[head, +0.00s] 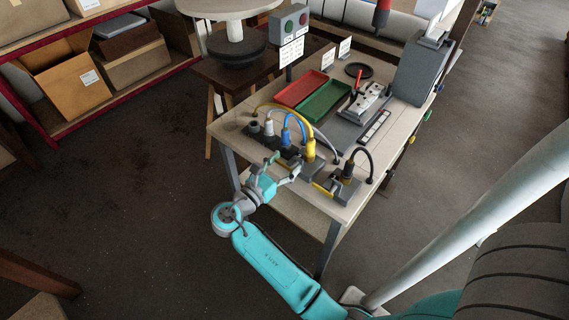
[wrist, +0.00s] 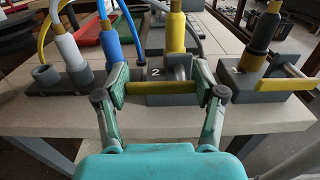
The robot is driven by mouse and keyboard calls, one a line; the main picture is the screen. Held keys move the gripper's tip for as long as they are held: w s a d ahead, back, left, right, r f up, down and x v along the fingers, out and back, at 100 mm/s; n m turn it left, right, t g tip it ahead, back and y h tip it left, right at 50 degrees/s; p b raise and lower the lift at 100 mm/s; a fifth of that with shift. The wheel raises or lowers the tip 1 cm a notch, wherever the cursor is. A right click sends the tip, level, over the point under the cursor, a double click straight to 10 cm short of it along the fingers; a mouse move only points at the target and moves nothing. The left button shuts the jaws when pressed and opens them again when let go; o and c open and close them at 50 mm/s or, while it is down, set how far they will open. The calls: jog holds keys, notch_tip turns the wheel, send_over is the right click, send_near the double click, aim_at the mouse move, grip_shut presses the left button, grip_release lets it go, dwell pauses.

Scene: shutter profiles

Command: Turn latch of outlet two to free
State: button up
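Outlet two is a dark grey box marked "2" (wrist: 155,72) at the table's front edge, with a yellow plug (wrist: 176,32) standing in it. The yellow plug also shows in the head view (head: 309,150). Its latch, a yellow bar (wrist: 162,87), lies level across the front of the box. My gripper (wrist: 160,82) faces it, with one finger beyond each end of the bar. The fingers are spread; whether they touch the bar ends I cannot tell. In the head view my gripper (head: 278,168) is at the table's front edge.
Right of it stands another outlet (wrist: 262,78) with a dark plug and a yellow latch (wrist: 286,84) sticking out. To the left are blue (wrist: 118,38) and white (wrist: 68,45) plugs and an empty socket. Red (head: 301,89) and green (head: 325,101) trays lie behind.

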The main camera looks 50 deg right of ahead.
aim_at(293, 166)
jog(key=shift+c, duration=0.7)
jog(key=shift+r+m, duration=0.1)
jog(key=shift+m, duration=0.2)
jog(key=m, duration=0.3)
jog(key=shift+s+r, duration=0.15)
jog(key=shift+r, duration=0.15)
jog(key=m, duration=0.5)
jog(key=shift+s+r, duration=0.25)
jog(key=shift+s, duration=0.1)
jog(key=m, duration=0.2)
jog(key=s+m, duration=0.1)
jog(key=m, duration=0.1)
jog(key=shift+r+m, duration=0.15)
jog(key=shift+m, duration=0.15)
jog(key=shift+s+m, duration=0.2)
jog(key=shift+m, duration=1)
jog(key=shift+s+m, duration=0.2)
jog(key=shift+m, duration=1)
